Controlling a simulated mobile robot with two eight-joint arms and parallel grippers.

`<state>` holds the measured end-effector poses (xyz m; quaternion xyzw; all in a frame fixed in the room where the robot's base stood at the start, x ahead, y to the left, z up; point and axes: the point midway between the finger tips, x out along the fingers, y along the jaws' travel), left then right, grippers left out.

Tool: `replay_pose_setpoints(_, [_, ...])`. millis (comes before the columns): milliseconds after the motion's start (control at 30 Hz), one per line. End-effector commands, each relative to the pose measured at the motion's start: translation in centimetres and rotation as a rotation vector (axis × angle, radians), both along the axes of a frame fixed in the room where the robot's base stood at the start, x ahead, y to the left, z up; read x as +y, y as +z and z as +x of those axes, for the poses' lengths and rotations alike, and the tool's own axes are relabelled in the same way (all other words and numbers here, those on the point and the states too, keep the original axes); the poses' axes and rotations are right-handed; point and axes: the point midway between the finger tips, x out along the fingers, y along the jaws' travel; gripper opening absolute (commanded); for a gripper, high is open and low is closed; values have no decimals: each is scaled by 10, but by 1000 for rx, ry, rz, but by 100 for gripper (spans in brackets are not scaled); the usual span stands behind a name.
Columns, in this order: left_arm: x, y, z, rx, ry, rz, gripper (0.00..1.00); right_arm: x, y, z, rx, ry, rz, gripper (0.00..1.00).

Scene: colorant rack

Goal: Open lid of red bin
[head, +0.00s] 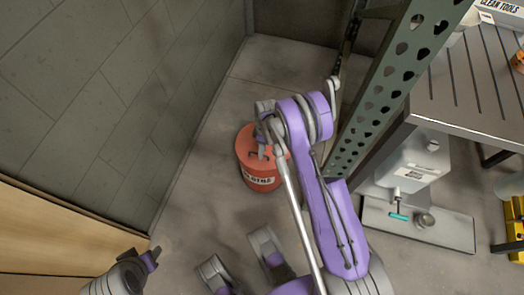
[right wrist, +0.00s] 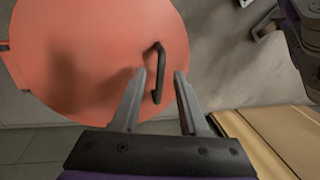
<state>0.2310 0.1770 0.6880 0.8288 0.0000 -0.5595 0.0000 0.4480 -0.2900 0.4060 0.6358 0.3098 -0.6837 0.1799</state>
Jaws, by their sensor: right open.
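The red bin (head: 250,152) stands on the floor against the wall and looks upright, with a dark-lettered white label on its front. Its round red lid (right wrist: 90,55) is shut and fills much of the right wrist view. A black bar handle (right wrist: 158,60) sits on the lid. My right gripper (head: 262,145) is above the lid; in the right wrist view its fingers (right wrist: 159,74) are open, one on each side of the handle's near part. I cannot tell if they touch it. My arm hides part of the bin. My left gripper's jaws cannot be made out.
A green perforated rack post (head: 375,105) rises close to the right of the bin. A metal bench (head: 465,90) and a white container (head: 412,160) are further right. A wooden panel (head: 55,230) is at lower left. Floor left of the bin is clear.

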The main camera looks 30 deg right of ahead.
Motion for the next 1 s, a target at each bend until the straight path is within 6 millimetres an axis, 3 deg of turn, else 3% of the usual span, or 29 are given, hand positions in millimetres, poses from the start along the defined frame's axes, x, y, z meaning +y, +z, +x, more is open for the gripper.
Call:
replay_pose_setpoints(300, [0, 0, 0, 0, 0, 0, 50, 1, -2, -1, 0, 0, 0, 44])
replay_pose_setpoints(500, [0, 0, 0, 0, 0, 0, 50, 1, -2, 0, 0, 0, 0, 8])
replay_pose_setpoints(567, [0, 0, 0, 0, 0, 0, 50, 1, -2, 0, 0, 0, 0, 0])
replay_pose_setpoints(1000, [0, -1, 0, 0, 0, 0, 50, 1, -2, 0, 0, 0, 0, 0])
